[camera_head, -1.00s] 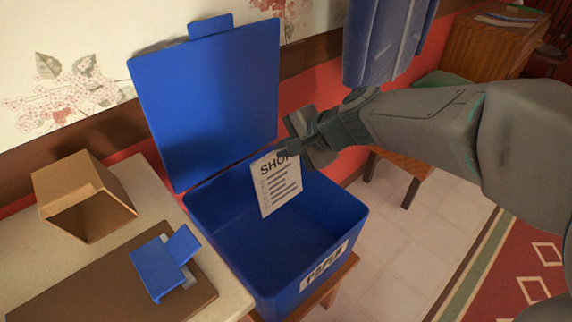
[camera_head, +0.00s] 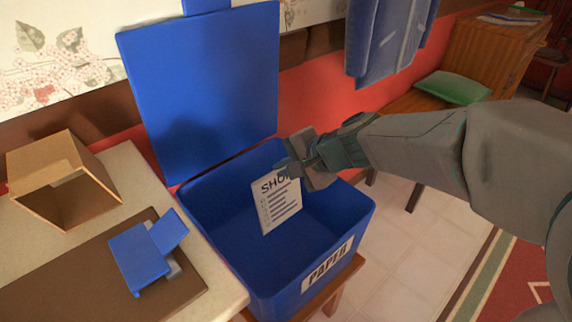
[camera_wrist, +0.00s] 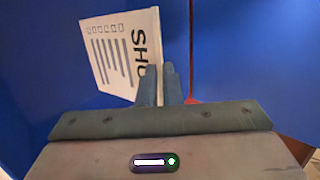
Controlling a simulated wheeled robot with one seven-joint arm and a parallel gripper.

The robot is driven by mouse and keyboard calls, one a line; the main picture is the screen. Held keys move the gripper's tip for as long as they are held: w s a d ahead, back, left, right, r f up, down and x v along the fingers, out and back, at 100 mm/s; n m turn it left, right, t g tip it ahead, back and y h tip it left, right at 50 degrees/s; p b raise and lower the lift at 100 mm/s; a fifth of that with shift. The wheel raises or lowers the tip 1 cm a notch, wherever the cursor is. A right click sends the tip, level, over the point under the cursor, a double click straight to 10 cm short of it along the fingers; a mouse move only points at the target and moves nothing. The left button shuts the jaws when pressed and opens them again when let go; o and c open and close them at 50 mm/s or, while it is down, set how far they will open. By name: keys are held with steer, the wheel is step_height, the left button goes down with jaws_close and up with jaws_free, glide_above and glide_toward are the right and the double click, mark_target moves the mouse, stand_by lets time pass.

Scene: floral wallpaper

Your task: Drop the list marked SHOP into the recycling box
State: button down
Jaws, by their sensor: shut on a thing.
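The white list marked SHOP (camera_head: 279,207) hangs from my gripper (camera_head: 290,170), which is shut on its upper right edge. In the wrist view the list (camera_wrist: 118,55) is pinched between the two fingers (camera_wrist: 160,85). The recycling box (camera_head: 330,262) is blue, with a PAPER label on its front. Its lid stands raised at the back. In the head view the list appears over the open box, around rim height, with blue walls behind it. I cannot tell whether its lower edge is below the rim.
A counter (camera_head: 140,170) at the left holds an open cardboard box (camera_head: 60,180), a brown board (camera_head: 60,280) and a blue clip-like object (camera_head: 147,255). Blue cloth (camera_head: 385,40) hangs on the back wall. A bench with a green cushion (camera_head: 452,88) stands at the right.

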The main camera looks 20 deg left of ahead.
steer(key=c, duration=1.5)
jaws_free()
steer(key=p+v, duration=0.5)
steer(key=v, duration=0.8)
steer(key=shift+s+d+r, duration=0.1)
steer(key=shift+d+r, duration=0.15)
steer(key=shift+r, duration=0.05)
steer(key=s+d+r+n+h+p, duration=0.1)
steer(key=s+d+r+h+p, duration=0.1)
steer(key=d+r+p, duration=0.4)
steer(key=s+d+r+n+h+p, duration=0.2)
steer(key=d+r+p, duration=0.4)
steer(key=d+p, duration=0.3)
steer(key=s+d+r+n+h+p, duration=0.1)
steer(key=s+d+r+h+p, duration=0.3)
steer(key=d+p, duration=0.4)
steer(key=shift+s+d+r+n+h+p, duration=0.15)
steer(key=shift+r+h+p, duration=0.15)
steer(key=shift+r+p, duration=0.55)
steer(key=shift+s+d+r+n+h+p, duration=0.15)
steer(key=shift+r+h+p, duration=0.3)
steer(key=shift+p, duration=0.6)
